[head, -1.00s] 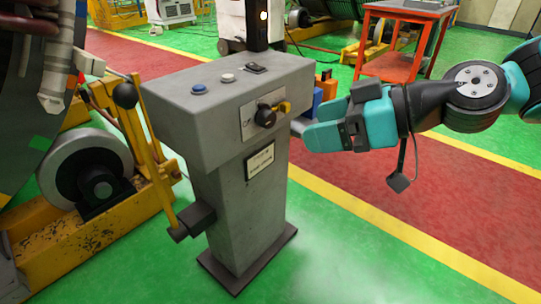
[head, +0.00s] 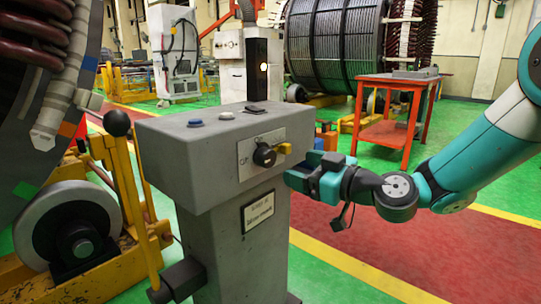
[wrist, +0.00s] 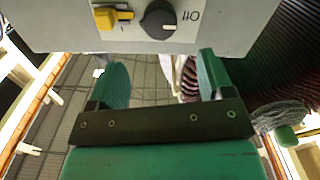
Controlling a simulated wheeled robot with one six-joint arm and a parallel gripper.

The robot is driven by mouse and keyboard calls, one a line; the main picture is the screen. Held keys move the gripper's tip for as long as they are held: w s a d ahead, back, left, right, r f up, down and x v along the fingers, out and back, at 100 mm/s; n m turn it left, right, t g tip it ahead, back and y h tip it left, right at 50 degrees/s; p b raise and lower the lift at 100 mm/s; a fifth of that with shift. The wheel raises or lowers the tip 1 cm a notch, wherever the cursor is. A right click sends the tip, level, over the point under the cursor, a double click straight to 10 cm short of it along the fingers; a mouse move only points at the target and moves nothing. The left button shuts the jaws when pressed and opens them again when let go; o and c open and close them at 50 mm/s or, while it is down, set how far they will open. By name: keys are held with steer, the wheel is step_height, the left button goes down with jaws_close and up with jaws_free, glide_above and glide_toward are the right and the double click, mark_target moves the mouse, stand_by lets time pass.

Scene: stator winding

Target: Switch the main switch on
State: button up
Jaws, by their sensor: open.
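The main switch is a black rotary knob (head: 264,155) with a yellow tab (head: 284,148) on its right. It sits on a light plate on the front face of the grey control pedestal (head: 185,150). In the wrist view the knob (wrist: 158,20) and yellow tab (wrist: 113,17) appear upside down at the top, with an "Off" label beside the knob. My gripper (head: 300,170) is just right of the switch and a little below it.
A lever with a black ball (head: 117,123) stands at the pedestal's left side. Blue and white buttons and a black rocker (head: 255,107) are on its top. A red table (head: 400,80) and a large coil (head: 350,45) stand behind. The floor to the right is open.

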mark_target(271, 158)
steer(key=x, duration=0.9)
steer(key=shift+a+p, duration=0.15)
steer(key=shift+p, duration=0.2)
steer(key=c, duration=0.9)
